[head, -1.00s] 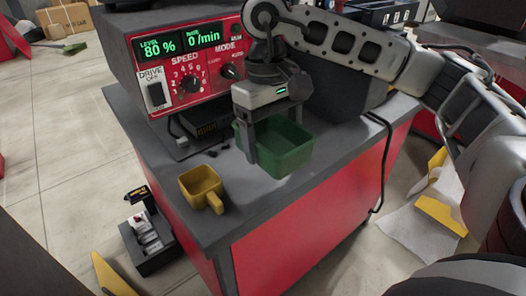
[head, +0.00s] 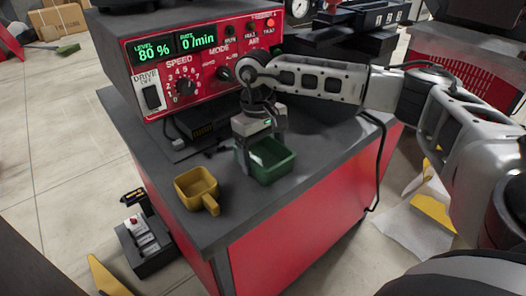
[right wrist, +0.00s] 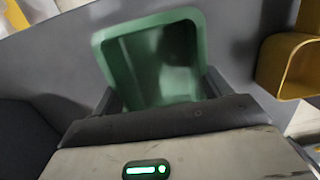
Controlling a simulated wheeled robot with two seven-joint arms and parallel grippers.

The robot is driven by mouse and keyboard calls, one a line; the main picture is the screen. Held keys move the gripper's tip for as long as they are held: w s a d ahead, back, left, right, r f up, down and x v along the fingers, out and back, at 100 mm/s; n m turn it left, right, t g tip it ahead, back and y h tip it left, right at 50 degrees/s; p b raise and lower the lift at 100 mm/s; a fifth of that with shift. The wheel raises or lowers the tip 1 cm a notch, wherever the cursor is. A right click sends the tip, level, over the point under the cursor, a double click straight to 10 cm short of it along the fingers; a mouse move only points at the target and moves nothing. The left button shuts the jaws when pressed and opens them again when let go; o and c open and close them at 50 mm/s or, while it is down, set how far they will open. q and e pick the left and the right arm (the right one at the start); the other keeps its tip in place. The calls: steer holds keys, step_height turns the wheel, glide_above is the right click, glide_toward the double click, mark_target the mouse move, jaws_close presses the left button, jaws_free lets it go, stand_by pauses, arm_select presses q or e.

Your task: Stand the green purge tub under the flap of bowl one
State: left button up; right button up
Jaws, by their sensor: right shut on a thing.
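The green purge tub (head: 270,163) is at the grey bench top, upright and open at the top, and looks empty. My right gripper (head: 259,155) is shut on the tub, its fingers on either side of the tub's near wall. I cannot tell whether the tub touches the bench. In the right wrist view the tub (right wrist: 155,60) sits between the dark fingers (right wrist: 160,98). I cannot make out bowl one or its flap. My left gripper is not in view.
A yellow scoop-like cup (head: 195,188) stands left of the tub, near the bench edge. The red control box (head: 190,65) stands behind, with dials and displays. Small dark bits lie by the box. The bench top (head: 310,170) right of the tub is clear.

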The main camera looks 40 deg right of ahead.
steer(key=shift+f, duration=0.2)
steer(key=o, duration=1.1)
steer(key=shift+c, duration=0.2)
